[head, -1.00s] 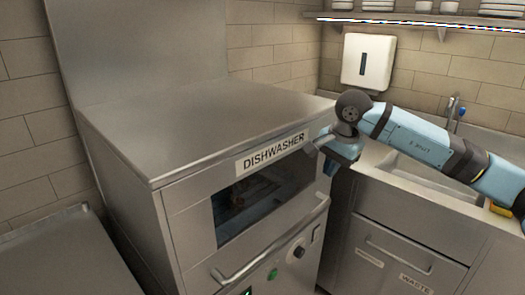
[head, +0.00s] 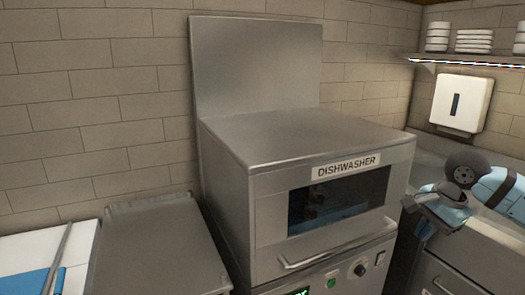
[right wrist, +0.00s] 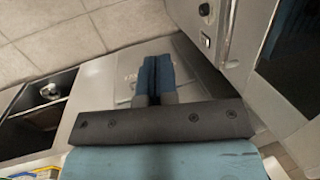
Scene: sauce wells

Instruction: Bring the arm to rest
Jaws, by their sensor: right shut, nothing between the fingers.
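My right gripper (head: 424,216) is in the head view at the right, beside the right side of the steel dishwasher (head: 275,205). In the right wrist view its two blue fingertips (right wrist: 156,74) lie together, shut with nothing between them. The blue and dark right arm comes in from the right edge of the head view. My left gripper is in neither current view.
The dishwasher has a dark window (head: 335,203) and a front handle (head: 335,250). A paper towel dispenser (head: 461,104) and a shelf (head: 480,61) with stacked white dishes are at right. A steel counter (head: 155,250) and a white board (head: 40,245) are at left.

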